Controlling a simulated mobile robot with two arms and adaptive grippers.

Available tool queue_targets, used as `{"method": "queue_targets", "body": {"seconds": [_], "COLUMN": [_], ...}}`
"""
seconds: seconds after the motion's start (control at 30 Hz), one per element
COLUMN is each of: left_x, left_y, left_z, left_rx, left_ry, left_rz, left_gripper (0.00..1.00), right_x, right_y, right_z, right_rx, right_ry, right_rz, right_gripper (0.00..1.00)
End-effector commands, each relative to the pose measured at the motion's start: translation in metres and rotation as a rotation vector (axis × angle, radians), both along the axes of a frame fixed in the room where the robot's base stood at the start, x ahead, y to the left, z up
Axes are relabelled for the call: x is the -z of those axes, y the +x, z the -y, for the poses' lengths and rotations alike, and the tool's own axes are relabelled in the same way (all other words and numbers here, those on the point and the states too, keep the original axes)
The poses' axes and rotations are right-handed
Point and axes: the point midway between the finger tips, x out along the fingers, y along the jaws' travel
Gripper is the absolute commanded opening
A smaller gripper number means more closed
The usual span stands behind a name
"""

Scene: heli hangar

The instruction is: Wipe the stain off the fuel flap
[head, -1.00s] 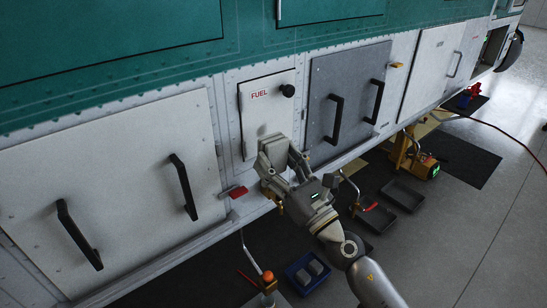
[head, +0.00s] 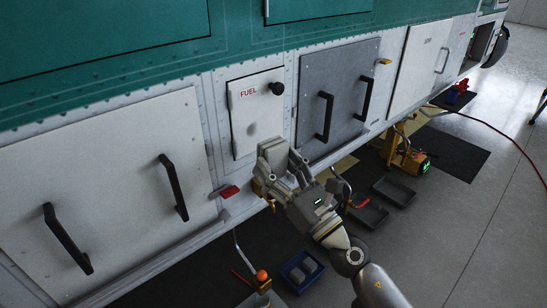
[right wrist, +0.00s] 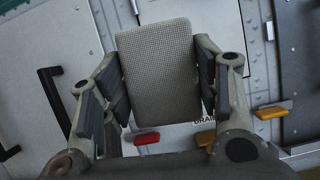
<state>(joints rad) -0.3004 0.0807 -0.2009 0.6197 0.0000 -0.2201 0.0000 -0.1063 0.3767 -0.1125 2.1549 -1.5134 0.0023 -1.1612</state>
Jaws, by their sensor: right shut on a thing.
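The fuel flap (head: 254,116) is a pale panel with a red FUEL label and a black knob (head: 277,88), and it looks closed. A small faint mark (head: 251,129) shows on it below the label; I cannot tell if it is the stain. My right gripper (head: 286,168) is at the flap's lower right corner, shut on a grey textured pad (right wrist: 158,70). The pad also shows in the head view (head: 271,153), where it hides that corner. I cannot tell whether it touches the flap. My left gripper is out of view.
A dark grey panel with two black handles (head: 336,92) is right of the flap. A red tab (head: 229,192) sticks out below left. On the floor are a blue tray (head: 290,281) with grey pads, dark trays (head: 394,192) and a yellow machine (head: 413,160).

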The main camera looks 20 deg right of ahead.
Motion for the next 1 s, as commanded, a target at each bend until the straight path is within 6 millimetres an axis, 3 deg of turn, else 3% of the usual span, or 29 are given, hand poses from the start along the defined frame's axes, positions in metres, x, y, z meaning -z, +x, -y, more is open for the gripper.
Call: {"method": "queue_targets", "body": {"seconds": [0.27,0.8,1.0], "left_x": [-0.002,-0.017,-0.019], "left_y": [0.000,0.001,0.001], "left_z": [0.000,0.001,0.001], "left_rx": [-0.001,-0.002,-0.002], "left_ry": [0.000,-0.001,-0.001], "left_rz": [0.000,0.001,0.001], "left_gripper": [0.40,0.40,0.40], "right_x": [-0.002,-0.014,-0.015], "right_y": [0.004,0.053,0.063], "right_z": [-0.001,-0.019,-0.023], "right_rx": [0.000,0.001,0.001], "right_ry": [0.000,0.002,0.000], "right_rz": [0.001,0.002,0.002], "right_gripper": [0.37,0.37,0.37]}}
